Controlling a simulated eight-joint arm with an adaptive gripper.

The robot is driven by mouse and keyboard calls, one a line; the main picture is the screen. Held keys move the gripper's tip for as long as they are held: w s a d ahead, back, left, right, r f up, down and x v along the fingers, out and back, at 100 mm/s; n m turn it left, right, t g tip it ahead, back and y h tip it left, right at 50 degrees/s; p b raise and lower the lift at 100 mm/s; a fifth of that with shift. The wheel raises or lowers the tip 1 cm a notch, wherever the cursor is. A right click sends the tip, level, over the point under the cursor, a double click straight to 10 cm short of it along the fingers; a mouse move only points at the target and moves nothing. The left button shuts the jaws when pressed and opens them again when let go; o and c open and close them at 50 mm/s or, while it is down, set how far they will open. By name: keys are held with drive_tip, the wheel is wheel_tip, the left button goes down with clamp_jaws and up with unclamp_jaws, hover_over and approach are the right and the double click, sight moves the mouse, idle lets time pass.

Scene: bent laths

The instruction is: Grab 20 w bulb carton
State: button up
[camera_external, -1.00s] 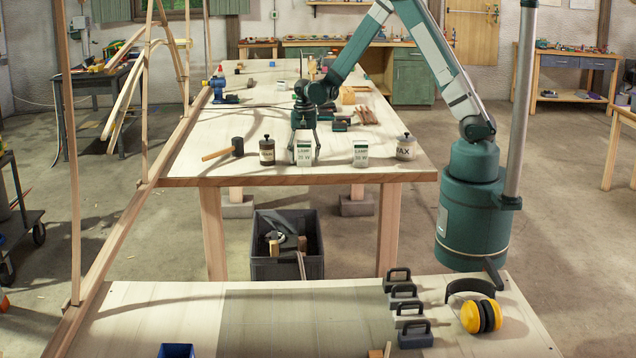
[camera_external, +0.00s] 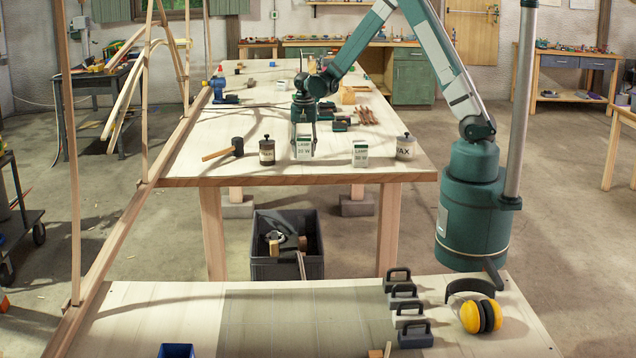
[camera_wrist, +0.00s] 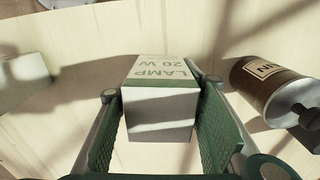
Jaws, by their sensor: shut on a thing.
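The 20 W bulb carton (camera_external: 304,148) is a small white box with a green band and the words LAMP 20 W. It stands near the front edge of the wooden table. My gripper (camera_external: 303,140) reaches down from above and is shut on it. In the wrist view the carton (camera_wrist: 160,108) sits between the two green ribbed finger pads of my gripper (camera_wrist: 158,130). Its lettering appears upside down there. I cannot tell whether its base touches the table.
A second lamp carton (camera_external: 360,155) stands to the right, beside a wax jar (camera_external: 405,147). The brown tin also shows at right in the wrist view (camera_wrist: 272,85). A dark crate (camera_external: 286,268) is below the table.

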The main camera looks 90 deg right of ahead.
sight(304, 135)
drive_tip(key=shift+r, duration=3.6)
